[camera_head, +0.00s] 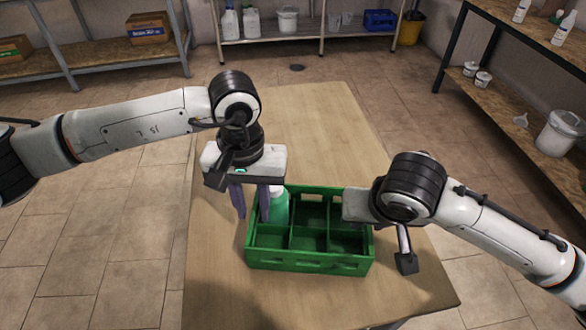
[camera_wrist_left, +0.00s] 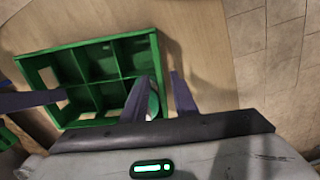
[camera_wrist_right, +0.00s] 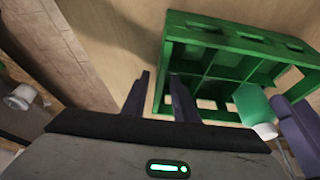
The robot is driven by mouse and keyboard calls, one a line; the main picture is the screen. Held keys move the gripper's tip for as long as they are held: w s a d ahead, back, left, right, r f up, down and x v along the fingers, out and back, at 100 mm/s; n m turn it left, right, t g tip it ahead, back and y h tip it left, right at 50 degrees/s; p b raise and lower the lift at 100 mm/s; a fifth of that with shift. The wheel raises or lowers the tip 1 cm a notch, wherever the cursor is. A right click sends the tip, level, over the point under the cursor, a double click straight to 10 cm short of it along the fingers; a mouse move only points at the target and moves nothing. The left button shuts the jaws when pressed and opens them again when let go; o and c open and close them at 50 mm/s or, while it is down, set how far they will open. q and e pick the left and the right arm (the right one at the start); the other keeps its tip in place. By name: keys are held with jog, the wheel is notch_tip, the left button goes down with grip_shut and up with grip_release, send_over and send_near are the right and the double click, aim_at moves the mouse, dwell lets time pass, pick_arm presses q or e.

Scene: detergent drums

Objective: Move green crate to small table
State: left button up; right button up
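The green crate (camera_head: 310,262) with several compartments stands on a wooden table (camera_head: 310,110). A green bottle with a white cap (camera_head: 279,209) is in its back left compartment; it also shows in the right wrist view (camera_wrist_right: 252,104). My left gripper (camera_head: 252,214) is at the crate's left wall, fingers pointing down and apart. The left wrist view (camera_wrist_left: 163,78) shows one finger inside by the bottle and one outside. My right gripper is at the crate's right side; its fingers are hidden in the head view. In the right wrist view (camera_wrist_right: 160,80) they are apart, with the crate wall between them.
The table is bare behind and left of the crate. A metal shelf (camera_head: 300,40) with white containers stands at the back, with a yellow bin (camera_head: 410,28) beside it. Shelving with boxes (camera_head: 148,27) is at the back left. A workbench (camera_head: 500,85) stands at the right.

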jog(key=shift+r, duration=0.1)
jog(key=v, duration=1)
jog(key=shift+r, duration=0.15)
pick_arm(q)
notch_tip(320, 180, up, 12)
pick_arm(e)
jog(key=shift+v, duration=0.8)
jog(key=shift+s, duration=0.15)
